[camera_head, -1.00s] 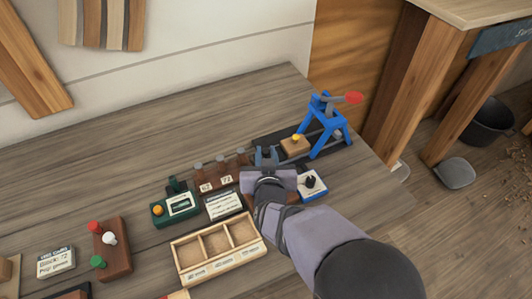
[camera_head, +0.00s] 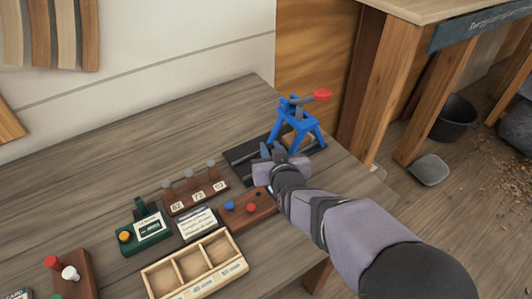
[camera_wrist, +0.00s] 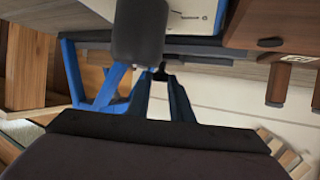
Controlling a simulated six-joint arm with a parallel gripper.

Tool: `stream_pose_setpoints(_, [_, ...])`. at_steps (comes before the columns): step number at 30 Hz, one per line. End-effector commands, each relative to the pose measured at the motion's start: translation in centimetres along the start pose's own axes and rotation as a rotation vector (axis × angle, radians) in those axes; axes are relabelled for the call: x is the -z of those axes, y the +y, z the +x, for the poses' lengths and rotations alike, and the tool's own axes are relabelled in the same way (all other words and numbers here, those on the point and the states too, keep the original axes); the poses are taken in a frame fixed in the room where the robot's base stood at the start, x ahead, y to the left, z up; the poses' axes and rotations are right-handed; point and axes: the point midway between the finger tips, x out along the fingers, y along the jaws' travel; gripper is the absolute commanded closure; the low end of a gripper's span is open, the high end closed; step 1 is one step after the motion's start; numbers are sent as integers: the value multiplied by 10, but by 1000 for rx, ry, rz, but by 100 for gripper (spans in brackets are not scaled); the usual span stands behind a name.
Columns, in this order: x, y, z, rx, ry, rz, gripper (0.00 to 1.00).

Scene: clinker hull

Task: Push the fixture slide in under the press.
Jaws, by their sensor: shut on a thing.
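The blue press (camera_head: 296,125), with a red-tipped lever (camera_head: 322,95), stands at the back right of the bench. It also shows at the left of the wrist view (camera_wrist: 90,85). A dark rail bed (camera_head: 243,157) runs along the bench to the press. My gripper (camera_head: 275,152) is low over this bed, close in front of the press. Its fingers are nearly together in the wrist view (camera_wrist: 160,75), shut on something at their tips. I take this to be the fixture slide; its wooden block and yellow knob are hidden behind the gripper now.
A rack with pegs (camera_head: 195,195), a brown board with red and blue buttons (camera_head: 249,208), a green device (camera_head: 145,230) and a wooden compartment tray (camera_head: 200,265) stand left of my arm. A white box with a blue edge (camera_wrist: 205,18) shows in the wrist view.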

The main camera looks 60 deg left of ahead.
Motion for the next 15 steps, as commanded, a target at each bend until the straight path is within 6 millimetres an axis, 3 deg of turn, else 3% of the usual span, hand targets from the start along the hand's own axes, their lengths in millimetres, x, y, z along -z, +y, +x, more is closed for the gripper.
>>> stream_pose_setpoints(3, [3, 5, 0, -8, 7, 4, 100])
stream_pose_setpoints(4, [3, 5, 0, -8, 7, 4, 73])
stream_pose_setpoints(6, [3, 5, 0, -8, 7, 4, 61])
stream_pose_setpoints(15, [2, 3, 0, -5, 4, 3, 61])
